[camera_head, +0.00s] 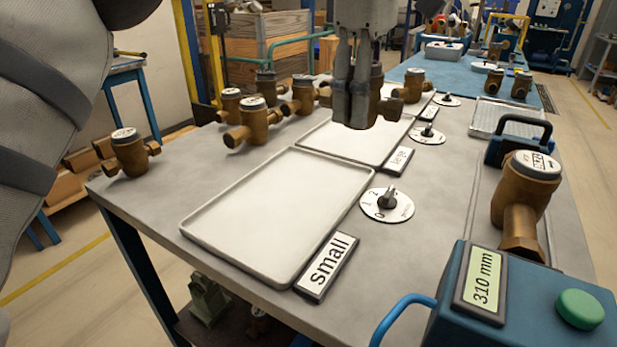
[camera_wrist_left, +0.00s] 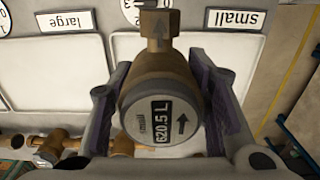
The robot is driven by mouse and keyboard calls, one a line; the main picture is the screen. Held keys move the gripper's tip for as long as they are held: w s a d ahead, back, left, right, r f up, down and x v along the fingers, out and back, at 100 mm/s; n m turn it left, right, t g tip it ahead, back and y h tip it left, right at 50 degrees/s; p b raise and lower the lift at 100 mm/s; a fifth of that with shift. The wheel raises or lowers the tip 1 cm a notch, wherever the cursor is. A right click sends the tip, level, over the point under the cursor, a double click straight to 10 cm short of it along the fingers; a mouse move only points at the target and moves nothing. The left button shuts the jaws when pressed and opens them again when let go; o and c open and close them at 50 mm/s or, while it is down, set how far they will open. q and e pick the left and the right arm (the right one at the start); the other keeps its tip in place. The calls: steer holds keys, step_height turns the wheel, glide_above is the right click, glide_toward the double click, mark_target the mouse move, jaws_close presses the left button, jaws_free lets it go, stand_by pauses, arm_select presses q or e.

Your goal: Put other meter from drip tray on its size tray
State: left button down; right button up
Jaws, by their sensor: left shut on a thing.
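My left gripper (camera_head: 353,108) is shut on a brass meter (camera_head: 378,104), held above the bench. In the left wrist view the held meter (camera_wrist_left: 160,104) has a round face reading "small" and "620.5 L", with an arrow. The empty white tray with the "small" label (camera_head: 326,265) is the small tray (camera_head: 270,215), at the front of the bench. The large tray (camera_head: 352,140) lies behind it and is partly hidden by my gripper and the meter. My right gripper is not in view.
Several brass meters (camera_head: 253,122) stand at the bench's left side. Another meter (camera_head: 525,190) stands at right, behind a blue box with a "310 mm" display (camera_head: 483,281). A dial (camera_head: 387,205) is beside the small tray. A ribbed pale tray (camera_head: 490,118) lies at the right.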

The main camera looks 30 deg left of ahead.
arm_select(q)
steer(key=shift+s+a+r, duration=0.1)
steer(key=shift+s+a, duration=0.1)
steer(key=shift+a, duration=0.1)
steer(key=s+a+f+p, duration=0.2)
steer(key=s+a+f, duration=0.1)
steer(key=a, duration=0.5)
glide_above(266, 192)
step_height(266, 192, down, 6)
steer(key=shift+w+d+f, duration=0.1)
steer(key=shift+d, duration=0.05)
steer(key=f, duration=0.3)
steer(key=shift+a, duration=0.2)
steer(key=shift+f, duration=0.3)
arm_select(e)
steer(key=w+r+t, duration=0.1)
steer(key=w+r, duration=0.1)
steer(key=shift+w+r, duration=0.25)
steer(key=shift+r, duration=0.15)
arm_select(q)
steer(key=shift+f, duration=0.15)
steer(key=c, duration=0.9)
jaws_free()
steer(key=shift+o, duration=0.2)
